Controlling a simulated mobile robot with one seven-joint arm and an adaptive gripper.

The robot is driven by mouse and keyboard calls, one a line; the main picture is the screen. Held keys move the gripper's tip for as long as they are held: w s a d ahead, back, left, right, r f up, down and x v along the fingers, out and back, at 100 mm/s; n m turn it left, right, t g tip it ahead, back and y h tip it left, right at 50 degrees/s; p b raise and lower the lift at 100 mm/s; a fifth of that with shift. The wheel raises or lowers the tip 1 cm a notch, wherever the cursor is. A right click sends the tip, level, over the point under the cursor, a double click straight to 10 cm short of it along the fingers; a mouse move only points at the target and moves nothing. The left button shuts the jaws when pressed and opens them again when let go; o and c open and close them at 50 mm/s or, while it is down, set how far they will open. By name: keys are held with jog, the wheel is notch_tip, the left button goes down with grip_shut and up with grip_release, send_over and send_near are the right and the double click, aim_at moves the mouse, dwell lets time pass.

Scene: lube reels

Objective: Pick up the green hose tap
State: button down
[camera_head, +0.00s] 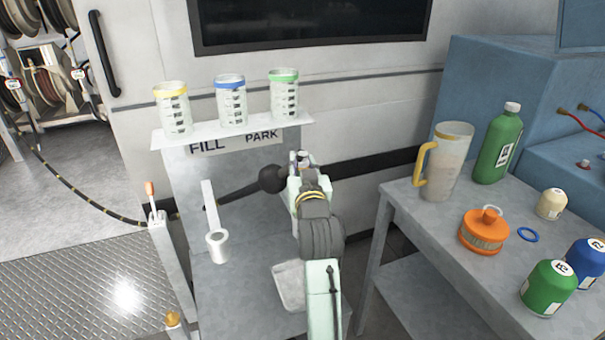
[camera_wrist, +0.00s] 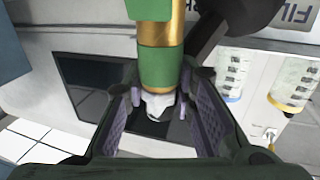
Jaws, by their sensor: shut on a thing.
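The green hose tap (camera_wrist: 156,66) shows in the wrist view as an upright cylinder with green and gold bands and a pale grey tip. It lies between the two purple-padded fingers of my gripper (camera_wrist: 155,108), which is shut on it. Its upper end runs out of the top of the picture. In the head view my gripper (camera_head: 301,163) is in front of the panel, just right of a black ball-ended arm (camera_head: 271,179). The tap is mostly hidden there by my arm.
Three marked jars with yellow (camera_head: 173,110), blue (camera_head: 231,101) and green (camera_head: 284,94) rims stand on the shelf above the FILL and PARK label. A white ring holder (camera_head: 217,246) stands left. The right table (camera_head: 402,212) holds a jug, bottles and an orange can.

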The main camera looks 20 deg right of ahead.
notch_tip(320, 180, up, 9)
jog(key=shift+r+b, duration=0.1)
jog(key=shift+b, duration=0.3)
dwell(0.4)
